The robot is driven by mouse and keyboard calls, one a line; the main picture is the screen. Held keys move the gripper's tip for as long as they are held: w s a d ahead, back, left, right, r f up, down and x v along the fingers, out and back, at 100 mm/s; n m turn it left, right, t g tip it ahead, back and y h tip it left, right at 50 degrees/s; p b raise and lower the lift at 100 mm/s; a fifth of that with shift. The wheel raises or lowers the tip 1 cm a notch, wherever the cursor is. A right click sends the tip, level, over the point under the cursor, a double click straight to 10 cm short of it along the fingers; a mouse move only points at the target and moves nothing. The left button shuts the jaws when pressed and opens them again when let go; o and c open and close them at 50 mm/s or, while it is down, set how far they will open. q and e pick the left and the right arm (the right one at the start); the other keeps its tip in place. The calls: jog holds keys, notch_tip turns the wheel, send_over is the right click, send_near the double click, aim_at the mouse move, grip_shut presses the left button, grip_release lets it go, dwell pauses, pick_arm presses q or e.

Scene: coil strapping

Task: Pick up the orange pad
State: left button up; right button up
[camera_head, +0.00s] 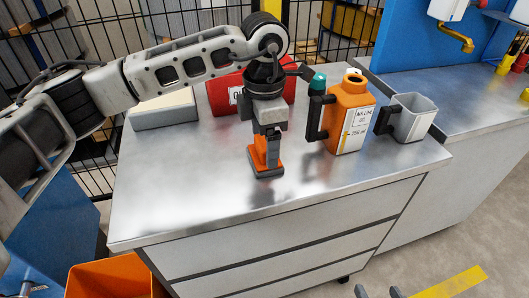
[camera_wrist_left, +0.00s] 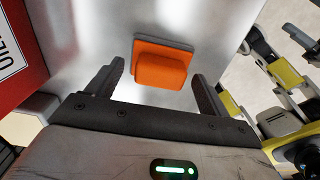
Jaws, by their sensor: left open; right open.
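The orange pad (camera_head: 259,158) is a block on a dark grey base plate, standing on the metal worktop. It also shows in the left wrist view (camera_wrist_left: 160,66), between and beyond the two fingers. My left gripper (camera_head: 266,148) points down over the pad, with its fingers apart; a finger partly hides the pad in the head view. In the wrist view bare worktop shows between the pad and both fingers of the left gripper (camera_wrist_left: 157,76). My right gripper (camera_head: 379,292) shows only its fingertips at the bottom edge, apart and empty, away from the worktop.
On the worktop (camera_head: 190,205), an orange oil jug (camera_head: 350,117) and a grey cup (camera_head: 411,118) stand right of the pad. A red case (camera_head: 222,95) and a pale-topped box (camera_head: 163,111) are behind. An orange bin (camera_head: 112,280) stands below the front-left. The front-left worktop is clear.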

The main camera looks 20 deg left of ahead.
pick_arm(q)
jog(key=shift+f, duration=0.65)
jog(key=c, duration=1.1)
jog(key=shift+r, duration=0.15)
jog(key=shift+r, duration=0.2)
notch_tip(320, 180, up, 2)
jog(key=shift+r, duration=0.1)
jog(key=s+a+r, duration=0.2)
jog(key=s+r, duration=0.1)
jog(key=s+a+r, duration=0.3)
jog(key=s, duration=0.1)
jog(key=s+a+r, duration=0.3)
jog(key=s+r, duration=0.1)
jog(key=shift+s+r, duration=0.1)
jog(key=shift+s, duration=0.15)
